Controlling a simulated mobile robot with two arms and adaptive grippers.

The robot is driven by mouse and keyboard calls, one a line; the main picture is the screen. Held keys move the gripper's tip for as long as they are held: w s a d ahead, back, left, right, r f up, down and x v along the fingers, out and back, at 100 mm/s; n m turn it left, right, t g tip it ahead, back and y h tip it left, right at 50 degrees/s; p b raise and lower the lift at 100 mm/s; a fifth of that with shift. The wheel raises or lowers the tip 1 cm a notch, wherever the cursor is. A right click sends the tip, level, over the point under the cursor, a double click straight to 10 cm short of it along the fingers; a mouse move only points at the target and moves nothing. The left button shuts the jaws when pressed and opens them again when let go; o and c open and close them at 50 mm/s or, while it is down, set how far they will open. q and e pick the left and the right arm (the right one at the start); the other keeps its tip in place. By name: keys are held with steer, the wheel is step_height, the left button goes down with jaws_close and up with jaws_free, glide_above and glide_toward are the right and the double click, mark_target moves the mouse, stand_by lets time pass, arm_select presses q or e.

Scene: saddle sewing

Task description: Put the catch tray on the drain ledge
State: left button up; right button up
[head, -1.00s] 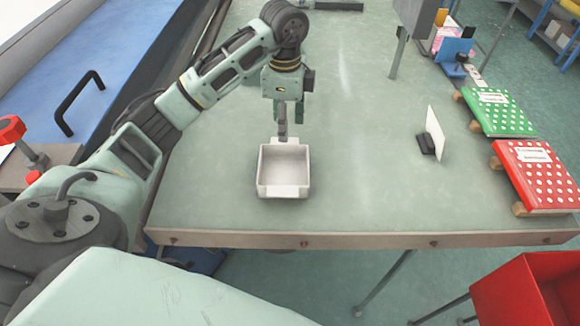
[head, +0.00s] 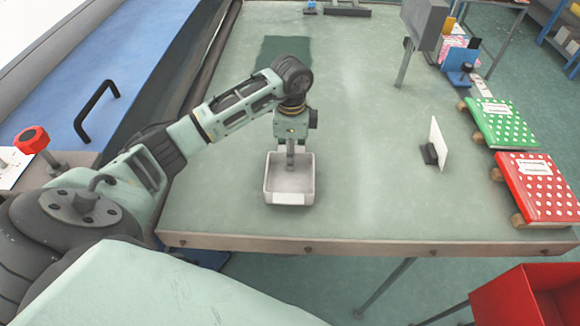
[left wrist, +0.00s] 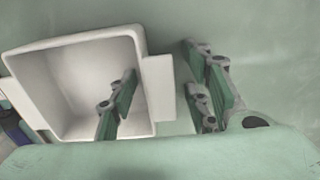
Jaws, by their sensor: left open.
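The catch tray (head: 271,181) is a white, open, square box standing upright on the pale green table near its front edge. It looks empty, with small tabs on two opposite sides. My left gripper (head: 290,161) points down at the tray's far wall. In the left wrist view my left gripper (left wrist: 164,95) is open, one finger over the inside of the catch tray (left wrist: 60,90) and the other outside, with the wall and tab between them. Contact cannot be told. I cannot make out which surface is the drain ledge. My right gripper is out of view.
Green (head: 503,122) and red (head: 537,182) dotted books lie along the table's right edge. A white upright card (head: 437,143) stands left of them, near a grey post (head: 405,65). A dark green patch (head: 284,48) lies farther back. The table's middle is clear.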

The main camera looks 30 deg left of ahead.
arm_select(q)
jaws_close()
stand_by(0.3)
steer(key=shift+r, duration=0.1)
